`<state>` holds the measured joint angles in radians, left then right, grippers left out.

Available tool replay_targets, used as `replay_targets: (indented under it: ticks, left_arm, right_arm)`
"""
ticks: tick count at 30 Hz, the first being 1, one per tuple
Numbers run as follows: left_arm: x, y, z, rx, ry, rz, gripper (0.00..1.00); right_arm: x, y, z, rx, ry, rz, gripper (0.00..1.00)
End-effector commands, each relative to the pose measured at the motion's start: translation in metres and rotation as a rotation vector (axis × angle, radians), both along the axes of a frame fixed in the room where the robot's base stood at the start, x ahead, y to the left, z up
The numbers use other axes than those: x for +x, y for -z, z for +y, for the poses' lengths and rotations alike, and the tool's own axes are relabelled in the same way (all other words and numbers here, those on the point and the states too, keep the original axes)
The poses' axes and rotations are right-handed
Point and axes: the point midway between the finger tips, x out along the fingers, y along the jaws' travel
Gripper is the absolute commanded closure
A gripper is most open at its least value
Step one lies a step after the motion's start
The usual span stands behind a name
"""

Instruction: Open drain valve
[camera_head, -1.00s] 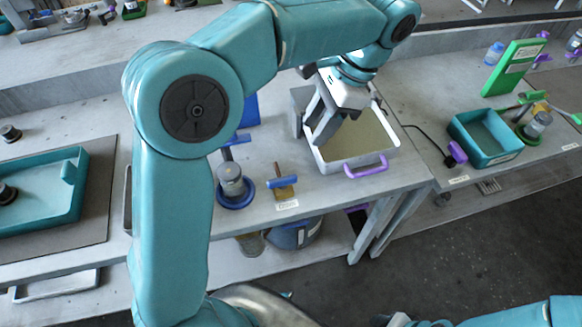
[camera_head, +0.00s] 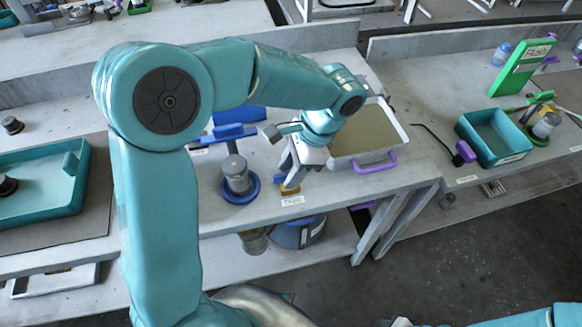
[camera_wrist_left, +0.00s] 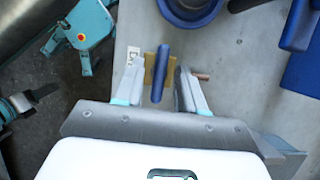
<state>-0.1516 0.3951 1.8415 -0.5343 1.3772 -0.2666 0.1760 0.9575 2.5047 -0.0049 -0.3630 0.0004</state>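The drain valve is a small brass-yellow body with a blue bar handle near the bench's front edge. In the head view its yellow body (camera_head: 288,189) shows just under my left gripper (camera_head: 287,176), which hides most of the handle. In the left wrist view the blue handle (camera_wrist_left: 161,72) stands between the two fingers of my left gripper (camera_wrist_left: 160,78), with the yellow body (camera_wrist_left: 150,70) behind it. The fingers are open, with a gap on both sides of the handle. I cannot make out my right gripper.
A capped cylinder in a blue ring (camera_head: 239,184) stands just left of the valve. A sand-filled white tray (camera_head: 345,166) with a purple handle (camera_head: 375,163) is close on the right. A white label (camera_head: 293,201) lies in front. A blue box (camera_head: 237,115) is behind.

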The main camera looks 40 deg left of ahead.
Motion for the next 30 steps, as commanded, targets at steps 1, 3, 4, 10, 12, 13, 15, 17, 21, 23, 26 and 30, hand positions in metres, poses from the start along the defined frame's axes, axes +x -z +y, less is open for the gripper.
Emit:
replay_targets:
  ticks: [1,3,4,10,12,13,15,17,21,23,26,30]
  left_arm:
    - [0.000,0.000,0.000,0.000,0.000,0.000,0.61]
    - [0.000,0.000,0.000,0.000,0.000,0.000,0.70]
    - [0.000,0.000,0.000,0.000,0.000,0.000,0.80]
    - [0.000,0.000,0.000,-0.001,0.000,-0.001,1.00]
    - [0.000,0.000,0.000,-0.001,-0.002,-0.001,1.00]
    - [0.000,0.000,0.000,-0.001,-0.004,-0.001,1.00]
    - [0.000,-0.001,0.000,-0.001,-0.013,0.000,1.00]
    - [0.000,-0.001,0.000,-0.002,-0.029,0.000,1.00]
    - [0.001,-0.001,0.000,-0.003,-0.090,0.000,1.00]
    - [0.001,-0.002,0.000,-0.002,-0.127,0.000,1.00]
    - [0.001,-0.002,0.001,-0.002,-0.204,0.001,1.00]
    - [0.002,-0.002,0.002,-0.003,-0.334,0.000,1.00]
  right_arm:
    - [0.000,0.000,0.000,0.000,0.000,0.000,0.53]
    - [0.000,0.000,0.000,0.000,0.000,0.000,0.53]
    - [0.000,0.000,0.000,0.000,0.000,0.000,0.53]
    - [0.000,0.000,0.000,0.000,0.000,0.000,0.53]
    - [0.000,0.000,0.000,0.000,0.000,0.000,0.53]
    - [0.000,0.000,0.000,0.000,0.000,0.000,0.53]
    - [0.000,-0.001,0.000,0.000,0.000,0.000,0.53]
    - [0.000,-0.002,0.000,0.000,0.000,0.000,0.53]
    - [0.000,-0.005,0.000,0.000,0.000,0.000,0.53]
    - [0.000,-0.007,0.000,0.000,0.000,0.000,0.53]
    - [0.000,-0.011,0.000,0.000,0.000,0.000,0.53]
    - [0.000,-0.016,0.000,0.000,0.000,0.000,0.53]
